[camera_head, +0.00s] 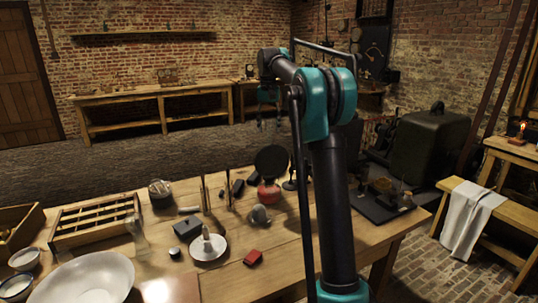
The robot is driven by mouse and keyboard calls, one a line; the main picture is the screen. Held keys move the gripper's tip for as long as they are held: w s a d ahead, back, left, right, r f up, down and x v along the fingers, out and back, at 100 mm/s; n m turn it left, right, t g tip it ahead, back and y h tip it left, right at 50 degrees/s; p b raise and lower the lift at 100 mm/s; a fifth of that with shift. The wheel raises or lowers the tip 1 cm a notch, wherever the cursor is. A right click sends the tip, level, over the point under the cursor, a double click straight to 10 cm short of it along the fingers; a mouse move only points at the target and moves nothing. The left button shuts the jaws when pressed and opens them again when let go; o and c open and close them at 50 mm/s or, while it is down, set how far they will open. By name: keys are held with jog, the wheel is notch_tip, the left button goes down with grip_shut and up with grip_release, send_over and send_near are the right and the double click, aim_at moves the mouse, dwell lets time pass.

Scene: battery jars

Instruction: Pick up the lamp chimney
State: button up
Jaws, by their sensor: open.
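A clear glass piece that looks like the lamp chimney (138,236) stands on the wooden table at the left, close to the right end of the slotted wooden tray. It is faint and its outline is hard to make out. My gripper (270,125) shows small and dark below the teal wrist, high and far beyond the table's back edge. Its fingers point down, apart and empty. It is well away from the glass, to the right of it in the picture.
The slotted wooden tray (93,236), a large white bowl (85,280) and a white dish (209,249) holding a pale cone surround the glass. A red box (253,257) and a red lamp base (268,193) lie farther right. My arm covers part of the table's right side.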

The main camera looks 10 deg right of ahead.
jog(key=shift+w+f, duration=0.1)
jog(key=shift+f, duration=1.35)
jog(key=shift+c, duration=0.3)
grip_shut()
